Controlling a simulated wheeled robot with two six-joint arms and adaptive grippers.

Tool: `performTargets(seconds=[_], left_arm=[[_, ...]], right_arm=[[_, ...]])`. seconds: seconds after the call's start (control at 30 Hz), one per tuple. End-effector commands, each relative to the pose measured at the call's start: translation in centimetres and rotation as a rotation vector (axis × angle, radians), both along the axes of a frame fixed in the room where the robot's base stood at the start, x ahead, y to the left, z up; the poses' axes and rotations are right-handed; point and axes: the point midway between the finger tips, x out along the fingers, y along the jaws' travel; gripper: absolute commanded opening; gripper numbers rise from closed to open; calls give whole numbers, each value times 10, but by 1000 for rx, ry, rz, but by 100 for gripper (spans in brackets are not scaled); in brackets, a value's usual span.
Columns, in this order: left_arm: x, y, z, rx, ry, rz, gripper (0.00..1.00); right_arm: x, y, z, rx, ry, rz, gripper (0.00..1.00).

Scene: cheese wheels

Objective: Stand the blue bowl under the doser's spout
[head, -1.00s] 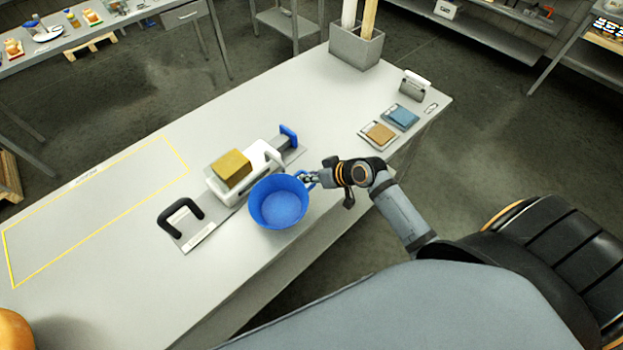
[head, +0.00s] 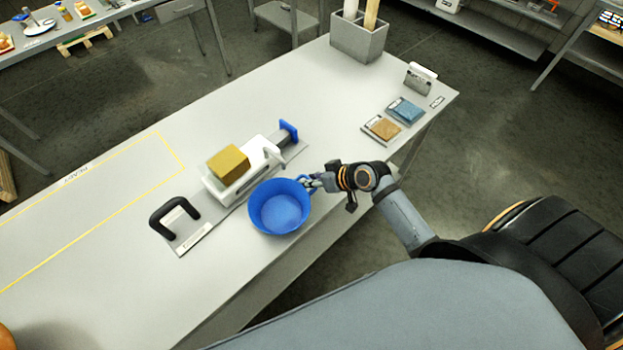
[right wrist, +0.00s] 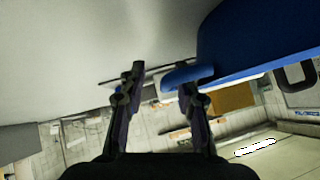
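The blue bowl (head: 279,208) looks upright at the table's front side, beside the white device (head: 262,155). I cannot tell whether it rests on the table. Its side handle faces my right gripper (head: 314,182). In the right wrist view, the bowl (right wrist: 262,38) fills the upper right. My right gripper (right wrist: 160,82) has its fingers apart, with the handle (right wrist: 187,76) by the right finger and a gap to the left finger. The white device carries a yellow block (head: 229,165) and has a blue end; it may be the doser. Its spout is not clear. My left gripper is out of view.
A black arched handle (head: 174,214) stands at the device's left end. Two small pads, tan (head: 384,128) and blue (head: 406,110), lie at right, near a small stand (head: 418,80). A grey box (head: 358,42) stands at the back. The yellow-outlined area (head: 100,200) is clear.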

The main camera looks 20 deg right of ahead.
Motion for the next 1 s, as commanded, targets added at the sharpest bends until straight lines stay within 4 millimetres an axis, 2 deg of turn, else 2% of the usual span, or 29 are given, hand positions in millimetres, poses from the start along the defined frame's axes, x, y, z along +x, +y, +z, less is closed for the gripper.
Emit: performTargets(seconds=[0.1,0.23,0.53,0.77,0.8,1.0], left_arm=[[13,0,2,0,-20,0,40],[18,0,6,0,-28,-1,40],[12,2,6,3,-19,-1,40],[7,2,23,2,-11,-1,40],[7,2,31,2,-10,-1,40],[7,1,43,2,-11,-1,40]], right_arm=[[0,0,1,0,0,0,32],[-2,-2,8,-3,0,0,32],[-36,-27,46,-10,1,8,32],[-56,-41,72,-6,4,8,32],[-60,-45,78,-9,5,3,32],[-69,-51,87,-3,2,1,32]])
